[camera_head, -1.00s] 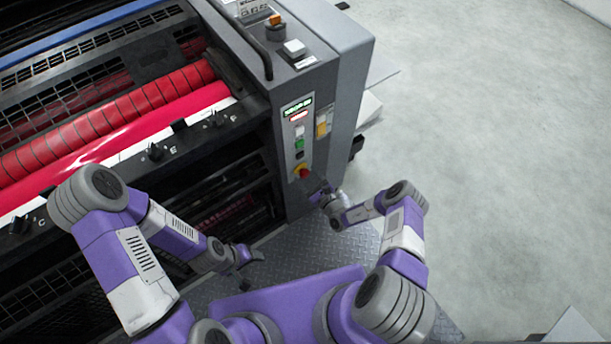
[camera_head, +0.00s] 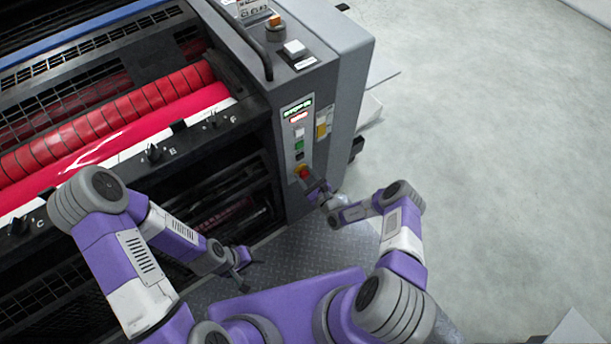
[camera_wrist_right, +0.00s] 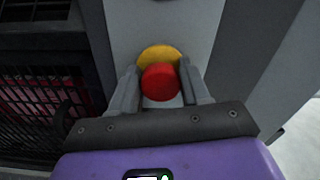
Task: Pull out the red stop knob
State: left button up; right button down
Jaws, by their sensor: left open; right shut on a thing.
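The red stop knob (camera_head: 304,172) sits low on the control panel of the press, on a yellow round base. In the right wrist view the red knob (camera_wrist_right: 161,82) lies between the two fingers, with the yellow base (camera_wrist_right: 158,53) behind it. My right gripper (camera_wrist_right: 162,88) is shut on the knob, one finger at each side. It also shows in the head view (camera_head: 311,184), at the knob. My left gripper (camera_head: 247,260) is open and empty, low beside the press and away from the panel.
Above the knob the panel carries a green button (camera_head: 299,145), a white button (camera_head: 299,132) and a lit display (camera_head: 297,108). A yellow label (camera_head: 321,130) is to the right. A metal step plate (camera_head: 325,255) lies below. Open floor (camera_head: 480,150) is to the right.

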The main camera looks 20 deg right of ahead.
jog(key=shift+p+v, duration=0.45)
jog(key=shift+v, duration=0.45)
jog(key=shift+w+f, duration=0.1)
jog(key=c, duration=0.6)
grip_release()
jog(key=p+v, duration=0.1)
jog(key=v, duration=0.6)
jog(key=shift+s+d+p, duration=0.1)
jog(key=shift+s+p, duration=0.25)
jog(key=shift+s, duration=0.05)
